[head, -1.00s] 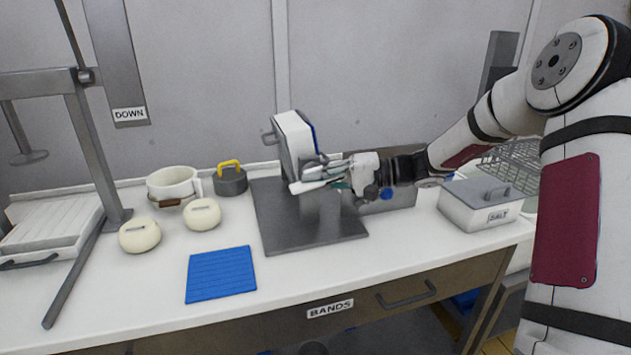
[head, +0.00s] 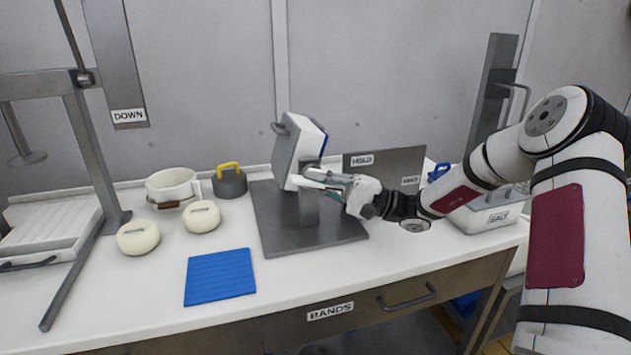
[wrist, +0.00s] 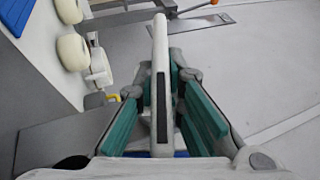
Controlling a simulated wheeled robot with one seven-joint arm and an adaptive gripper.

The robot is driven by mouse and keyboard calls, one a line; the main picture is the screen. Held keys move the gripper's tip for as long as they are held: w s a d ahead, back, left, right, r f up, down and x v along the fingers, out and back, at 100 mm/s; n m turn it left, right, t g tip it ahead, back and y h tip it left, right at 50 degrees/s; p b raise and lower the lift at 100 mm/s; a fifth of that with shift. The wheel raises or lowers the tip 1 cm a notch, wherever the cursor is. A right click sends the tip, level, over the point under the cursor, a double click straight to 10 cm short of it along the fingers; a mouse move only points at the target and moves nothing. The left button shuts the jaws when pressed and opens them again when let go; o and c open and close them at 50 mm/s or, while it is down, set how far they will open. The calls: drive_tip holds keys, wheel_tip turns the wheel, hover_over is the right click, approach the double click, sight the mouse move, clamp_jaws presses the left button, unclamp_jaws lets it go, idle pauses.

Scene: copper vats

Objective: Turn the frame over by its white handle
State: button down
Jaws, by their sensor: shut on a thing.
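The frame (head: 300,148) is a thick grey and white block with a blue part at its right side. It sits tilted on a grey post above a dark grey base plate (head: 270,215). My gripper (head: 326,181) is at the frame's lower right side, shut on the white handle. In the wrist view the white handle (wrist: 161,70) is a long bar with a dark strip, running between the teal finger pads of my gripper (wrist: 165,95). In the head view the fingers cover most of the handle. A grey lug (head: 279,127) sticks out at the frame's upper left.
A blue mat (head: 220,277), two cream cheese-like rounds (head: 138,238), a white pot (head: 172,186) and a grey weight with a yellow handle (head: 229,182) stand left.

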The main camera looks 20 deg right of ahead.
drive_tip(key=shift+m+t+y, duration=0.7)
drive_tip(key=shift+r+m+t+y, duration=0.1)
drive_tip(key=shift+m+t+y, duration=0.4)
drive_tip(key=c, duration=1.7)
unclamp_jaws()
drive_tip(key=shift+r, duration=0.1)
